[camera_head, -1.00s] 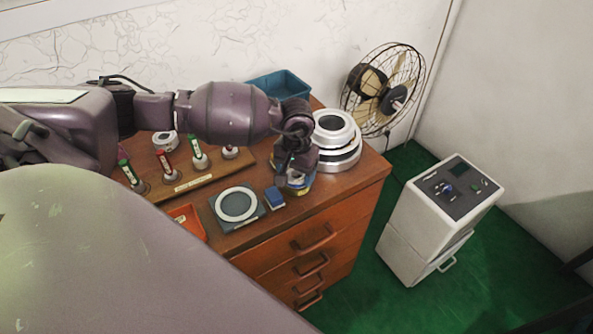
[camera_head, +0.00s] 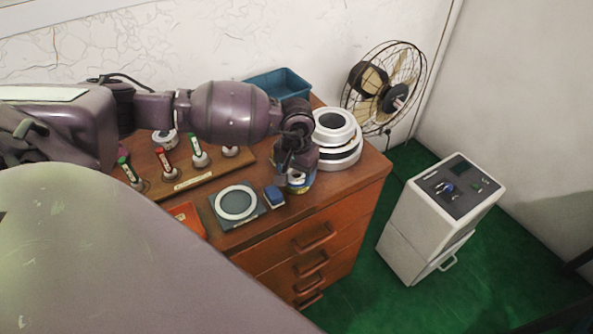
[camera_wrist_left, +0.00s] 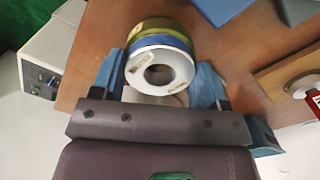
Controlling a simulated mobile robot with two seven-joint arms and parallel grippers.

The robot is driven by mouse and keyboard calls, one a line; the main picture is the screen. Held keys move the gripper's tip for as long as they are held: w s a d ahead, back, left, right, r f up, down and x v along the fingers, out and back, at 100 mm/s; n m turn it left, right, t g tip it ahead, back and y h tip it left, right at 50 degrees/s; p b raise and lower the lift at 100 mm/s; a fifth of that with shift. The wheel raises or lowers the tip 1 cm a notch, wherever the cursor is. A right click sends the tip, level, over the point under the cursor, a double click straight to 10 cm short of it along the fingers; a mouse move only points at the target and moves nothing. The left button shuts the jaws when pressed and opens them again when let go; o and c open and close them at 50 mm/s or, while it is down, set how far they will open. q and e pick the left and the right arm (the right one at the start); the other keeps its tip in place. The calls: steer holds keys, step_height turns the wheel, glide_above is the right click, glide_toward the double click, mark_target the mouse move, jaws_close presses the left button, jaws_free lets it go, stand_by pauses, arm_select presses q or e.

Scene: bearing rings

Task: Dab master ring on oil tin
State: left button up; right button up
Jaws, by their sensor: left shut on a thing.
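My left gripper (camera_head: 297,168) is over the front right part of the wooden cabinet top, pointing down. The oil tin (camera_wrist_left: 164,28), with blue and olive-yellow bands, is directly beyond the ring. The tin also shows under the gripper in the head view (camera_head: 301,188). The ring looks to be at or just above the tin; I cannot tell if they touch. My right gripper is not in view.
White-and-silver stacked rings (camera_head: 338,155) stand close right of the gripper.

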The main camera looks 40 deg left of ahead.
arm_select(q)
steer(key=shift+s+f, duration=0.1)
steer(key=shift+f, duration=0.05)
stand_by(1.4)
steer(key=shift+r+p, duration=0.5)
steer(key=shift+r, duration=1.4)
steer(key=shift+r+p, duration=0.6)
steer(key=shift+r, duration=1.15)
